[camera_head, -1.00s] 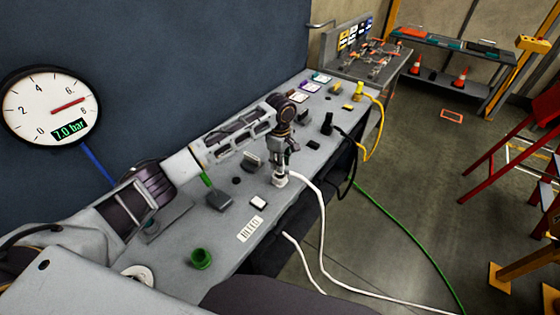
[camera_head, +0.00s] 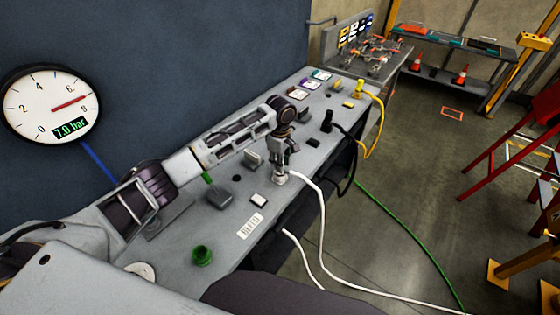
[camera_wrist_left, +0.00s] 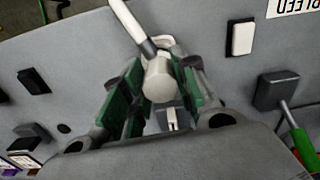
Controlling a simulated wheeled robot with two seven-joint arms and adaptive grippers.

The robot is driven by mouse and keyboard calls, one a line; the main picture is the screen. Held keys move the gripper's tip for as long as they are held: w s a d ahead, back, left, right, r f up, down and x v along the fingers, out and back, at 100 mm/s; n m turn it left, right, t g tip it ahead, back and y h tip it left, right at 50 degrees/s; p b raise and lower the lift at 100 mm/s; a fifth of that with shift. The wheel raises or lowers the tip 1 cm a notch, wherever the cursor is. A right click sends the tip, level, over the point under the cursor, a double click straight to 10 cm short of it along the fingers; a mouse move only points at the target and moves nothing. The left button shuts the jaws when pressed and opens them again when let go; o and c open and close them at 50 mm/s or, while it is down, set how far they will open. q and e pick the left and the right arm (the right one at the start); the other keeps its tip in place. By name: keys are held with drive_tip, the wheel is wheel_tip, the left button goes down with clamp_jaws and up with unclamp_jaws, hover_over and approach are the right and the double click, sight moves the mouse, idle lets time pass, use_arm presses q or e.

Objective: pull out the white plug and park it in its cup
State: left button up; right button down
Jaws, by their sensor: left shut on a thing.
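My left gripper (camera_head: 279,168) points down at the bench and is shut on the white plug (camera_head: 280,178). In the left wrist view the white plug (camera_wrist_left: 160,82) sits between the green-padded fingers, with its white cable leading off toward the top. The plug is low at the panel surface; I cannot tell whether it is still seated in its socket. A green cup (camera_head: 202,256) stands at the near end of the bench. My right gripper is not in view.
A green-handled lever (camera_head: 216,194) and a white rocker switch (camera_head: 258,201) are near the gripper. A black plug (camera_head: 327,122) and a yellow plug (camera_head: 359,90) stand farther along the bench. The white cable (camera_head: 322,210) hangs over the front edge. The gauge (camera_head: 52,104) reads 7.0 bar.

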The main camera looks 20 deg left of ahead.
use_arm(q)
drive_tip(key=shift+f, duration=0.1)
idle(0.3)
drive_tip(key=o, duration=1.1)
drive_tip(key=shift+c, duration=0.2)
wheel_tip(320, 180, up, 12)
drive_tip(key=shift+s+f, duration=0.1)
idle(0.8)
